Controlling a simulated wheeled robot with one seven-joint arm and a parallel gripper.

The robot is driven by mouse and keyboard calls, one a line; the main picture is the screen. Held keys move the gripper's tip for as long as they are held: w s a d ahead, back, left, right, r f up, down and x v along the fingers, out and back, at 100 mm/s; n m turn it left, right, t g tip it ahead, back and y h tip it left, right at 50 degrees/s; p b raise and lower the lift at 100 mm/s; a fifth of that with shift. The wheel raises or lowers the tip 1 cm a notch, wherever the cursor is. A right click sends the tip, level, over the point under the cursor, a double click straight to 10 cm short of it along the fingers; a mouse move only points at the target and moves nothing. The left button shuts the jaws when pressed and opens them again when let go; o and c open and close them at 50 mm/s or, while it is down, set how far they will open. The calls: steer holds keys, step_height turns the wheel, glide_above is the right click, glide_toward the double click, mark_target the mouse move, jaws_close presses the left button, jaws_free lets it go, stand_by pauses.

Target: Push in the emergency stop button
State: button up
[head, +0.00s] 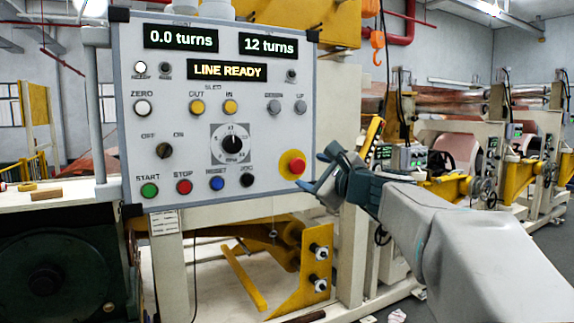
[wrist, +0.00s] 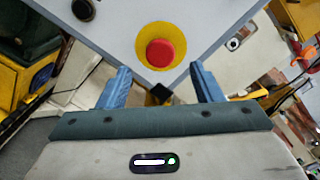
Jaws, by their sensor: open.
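The emergency stop button (head: 297,165) is a red mushroom head on a yellow round plate at the lower right corner of the grey control panel (head: 205,120). In the wrist view the red button (wrist: 160,53) sits ahead of and between my two blue fingers. My gripper (head: 316,176) is open and empty, just right of the button in the head view. In the wrist view the fingertips (wrist: 158,72) appear apart from the button; the exact gap to the panel cannot be told.
The panel displays (head: 227,70) read 0.0 turns, 12 turns and LINE READY. A black button (head: 247,180) and a rotary dial (head: 232,143) lie left of the emergency stop. A yellow bracket (head: 305,270) stands below the panel. Yellow machinery (head: 455,187) stands at right.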

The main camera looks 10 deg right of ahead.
mark_target(298, 166)
steer(key=p+x, duration=0.1)
steer(key=x, duration=0.4)
steer(key=shift+w, duration=0.15)
